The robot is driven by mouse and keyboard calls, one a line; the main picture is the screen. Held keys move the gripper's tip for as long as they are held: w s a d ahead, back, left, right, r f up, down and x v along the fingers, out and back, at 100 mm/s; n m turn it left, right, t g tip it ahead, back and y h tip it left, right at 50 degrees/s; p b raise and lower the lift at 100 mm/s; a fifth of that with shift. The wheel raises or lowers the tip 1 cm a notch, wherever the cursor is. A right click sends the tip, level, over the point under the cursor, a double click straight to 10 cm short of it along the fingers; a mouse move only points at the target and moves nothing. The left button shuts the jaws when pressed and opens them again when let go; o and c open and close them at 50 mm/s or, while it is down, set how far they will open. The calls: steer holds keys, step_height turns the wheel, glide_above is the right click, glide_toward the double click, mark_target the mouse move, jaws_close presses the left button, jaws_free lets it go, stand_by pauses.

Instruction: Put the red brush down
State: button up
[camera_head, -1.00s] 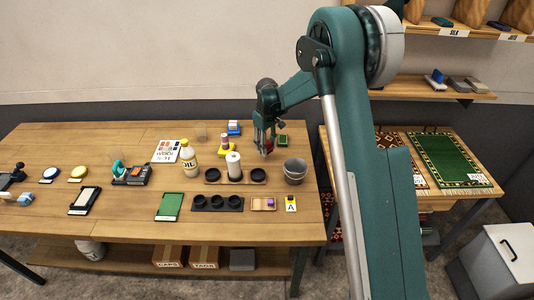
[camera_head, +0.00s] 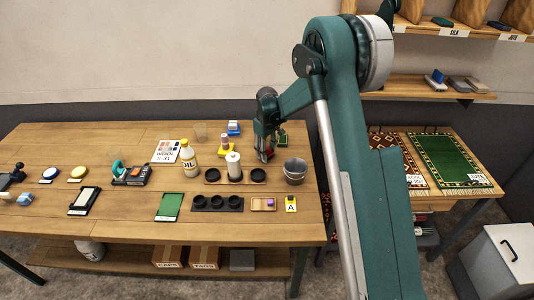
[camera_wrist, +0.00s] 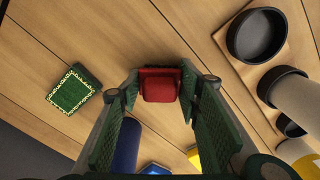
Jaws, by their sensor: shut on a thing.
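The red brush (camera_wrist: 159,88) is between the two fingertips of my gripper (camera_wrist: 160,84) in the wrist view. My gripper is shut on it. In the head view my gripper (camera_head: 265,156) points down at the back right of the wooden table (camera_head: 120,212), low over its top. The brush is mostly hidden there behind the fingers. I cannot tell whether its underside touches the table.
A green piece with a patterned border (camera_wrist: 74,92) lies to one side. A holder with black cups (camera_wrist: 257,36) is on the other. Grey stacked bowls (camera_head: 294,172) stand in front at the right.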

steer(key=shift+f, duration=0.15)
steer(key=o, duration=0.9)
step_height(320, 180, up, 12)
steer(key=shift+r+p, duration=0.2)
steer(key=shift+p, duration=0.2)
stand_by(0.4)
